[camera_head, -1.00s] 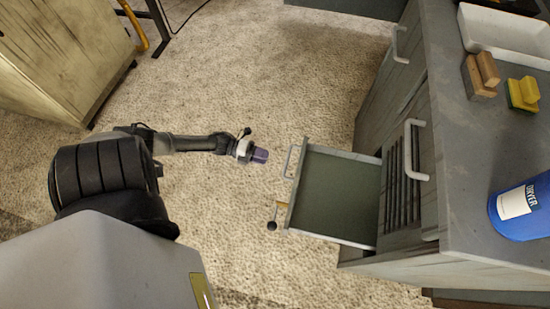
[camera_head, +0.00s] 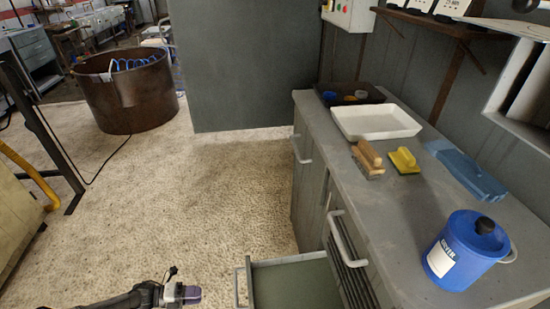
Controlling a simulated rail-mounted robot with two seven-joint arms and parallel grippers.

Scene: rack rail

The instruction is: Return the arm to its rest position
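My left gripper (camera_head: 190,294) shows at the bottom edge of the head view, with dark wrist parts and purple-grey fingertips pointing right. It is seen from above and too small to tell if its fingers are open or shut. No object shows in it. It is left of the pulled-out drawer (camera_head: 300,286) and apart from its handle (camera_head: 237,288). Most of my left arm is below the picture. My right gripper is not in view.
A rusty round tub (camera_head: 128,100) stands far left. The carpeted floor (camera_head: 205,205) between is clear.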

